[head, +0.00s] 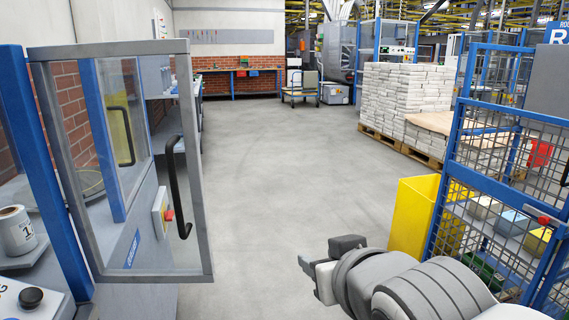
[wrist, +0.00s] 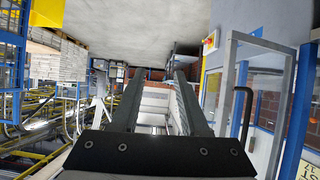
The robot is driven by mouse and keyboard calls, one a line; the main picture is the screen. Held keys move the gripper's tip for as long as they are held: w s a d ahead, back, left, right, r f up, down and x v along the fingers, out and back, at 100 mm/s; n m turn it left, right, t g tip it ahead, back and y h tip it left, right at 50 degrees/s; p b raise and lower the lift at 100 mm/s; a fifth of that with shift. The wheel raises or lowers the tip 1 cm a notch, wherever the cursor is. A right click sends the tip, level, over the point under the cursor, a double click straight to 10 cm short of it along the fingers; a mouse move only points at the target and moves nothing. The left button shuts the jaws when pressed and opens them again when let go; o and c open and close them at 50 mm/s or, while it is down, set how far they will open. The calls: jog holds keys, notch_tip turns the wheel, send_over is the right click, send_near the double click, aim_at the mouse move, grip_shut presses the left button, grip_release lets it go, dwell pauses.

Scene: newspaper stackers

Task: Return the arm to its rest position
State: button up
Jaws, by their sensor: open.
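My gripper (head: 322,262) is at the bottom centre-right of the head view, above the floor, with my grey and white arm reaching in from the lower right. In the wrist view my gripper (wrist: 160,82) shows two dark fingers apart, with nothing between them. It is open and empty and touches nothing that I can see. The wrist view is turned over, with the floor at the top.
A glazed door (head: 140,190) with a black handle stands open at left. A yellow bin (head: 412,215) and a blue mesh fence (head: 500,165) stand right of my gripper. Stacked newspapers (head: 405,88) lie on pallets farther back. The middle floor (head: 285,150) is clear.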

jog(key=s+d+f+m+g+h, duration=0.3)
jog(key=s+d+f+g, duration=0.35)
jog(key=s+d, duration=0.2)
notch_tip(320, 180, up, 27)
jog(key=p, duration=2.8)
jog(key=shift+d, duration=0.4)
jog(key=shift+w+t, duration=0.15)
jog(key=shift+t, duration=0.1)
